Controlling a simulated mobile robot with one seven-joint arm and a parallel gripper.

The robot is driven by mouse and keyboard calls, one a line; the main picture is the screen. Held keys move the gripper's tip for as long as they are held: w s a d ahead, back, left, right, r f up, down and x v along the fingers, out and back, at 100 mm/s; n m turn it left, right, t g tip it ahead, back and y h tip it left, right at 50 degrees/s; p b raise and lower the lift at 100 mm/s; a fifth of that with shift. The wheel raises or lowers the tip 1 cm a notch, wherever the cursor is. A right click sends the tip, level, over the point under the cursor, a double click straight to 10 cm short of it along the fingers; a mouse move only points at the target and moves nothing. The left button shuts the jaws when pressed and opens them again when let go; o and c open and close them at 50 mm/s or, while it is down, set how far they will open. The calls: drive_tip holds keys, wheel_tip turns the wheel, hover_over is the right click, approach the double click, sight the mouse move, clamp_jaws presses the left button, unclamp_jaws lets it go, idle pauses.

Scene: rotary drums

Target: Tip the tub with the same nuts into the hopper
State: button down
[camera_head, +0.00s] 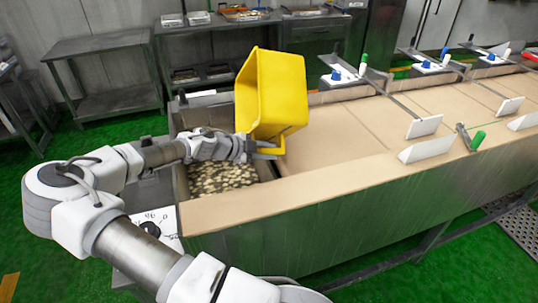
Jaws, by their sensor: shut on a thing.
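A yellow tub (272,95) is held up above the left end of the long metal machine, tilted with its open side facing left. My gripper (265,150) is shut on the tub's yellow handle at its lower side. Below is the hopper (180,187), an open bay at the machine's left end. Pale brown nuts (220,178) lie in it. The tub's inside shows as plain yellow, and I see no nuts in the part that shows. My arm crosses in front of part of the hopper.
The machine's tan top (340,150) runs to the right, with white paddles (424,126) and levers with blue, white and green knobs on it. Metal tables (105,75) stand behind at the left. A white label (155,228) with writing is at the near left corner.

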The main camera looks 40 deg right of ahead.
drive_tip(key=shift+w+a+f+g+h+b, duration=0.25)
drive_tip(key=shift+h+b, duration=0.35)
drive_tip(key=shift+b, duration=0.95)
drive_tip(key=b, duration=0.1)
drive_tip(key=h+b, duration=0.1)
drive_tip(key=shift+a+r+g+b, duration=0.15)
drive_tip(key=shift+r+g+b, duration=0.1)
drive_tip(key=shift+b, duration=0.05)
drive_tip(key=shift+r, duration=0.1)
drive_tip(key=shift+w+a+r+n+h+b, duration=0.15)
drive_tip(key=shift+a+r+n+h+b, duration=0.3)
drive_tip(key=shift+b, duration=0.4)
drive_tip(key=shift+d, duration=0.15)
drive_tip(key=shift+f, duration=0.1)
